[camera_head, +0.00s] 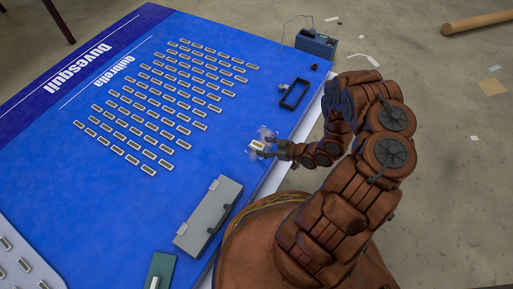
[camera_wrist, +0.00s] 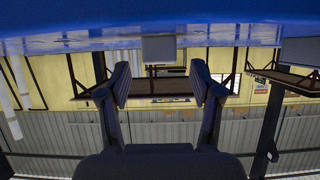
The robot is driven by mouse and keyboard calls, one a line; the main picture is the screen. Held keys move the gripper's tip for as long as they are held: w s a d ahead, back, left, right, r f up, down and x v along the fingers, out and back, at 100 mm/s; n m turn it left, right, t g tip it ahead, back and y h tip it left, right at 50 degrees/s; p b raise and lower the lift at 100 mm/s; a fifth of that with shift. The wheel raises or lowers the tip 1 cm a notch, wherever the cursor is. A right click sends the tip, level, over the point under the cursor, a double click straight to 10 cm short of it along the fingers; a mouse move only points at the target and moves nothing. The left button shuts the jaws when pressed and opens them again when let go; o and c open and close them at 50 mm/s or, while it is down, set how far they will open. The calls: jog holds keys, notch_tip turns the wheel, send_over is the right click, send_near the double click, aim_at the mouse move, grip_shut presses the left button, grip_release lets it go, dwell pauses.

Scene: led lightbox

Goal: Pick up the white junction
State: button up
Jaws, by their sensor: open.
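The white junction (camera_head: 257,146) is a small pale box on the blue panel near its right edge. In the wrist view, which is upside down, the junction (camera_wrist: 159,48) hangs from the blue surface as a plain grey-white block, centred beyond the fingertips. My gripper (camera_head: 263,143) is low over the panel, with its fingers at either side of the junction in the head view. In the wrist view my gripper (camera_wrist: 161,75) is open, with an empty gap between the fingers. Contact with the junction cannot be made out.
Rows of small light modules (camera_head: 160,95) cover the panel's middle. A grey box (camera_head: 208,216) lies nearer, with a green board (camera_head: 160,271) below it. A black frame (camera_head: 293,95) and a blue device (camera_head: 316,44) stand farther back. Bare blue surface lies left of my gripper.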

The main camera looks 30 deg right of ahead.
aim_at(257, 146)
jog(key=shift+x, duration=1.4)
grip_shut()
jog(key=shift+r, duration=0.1)
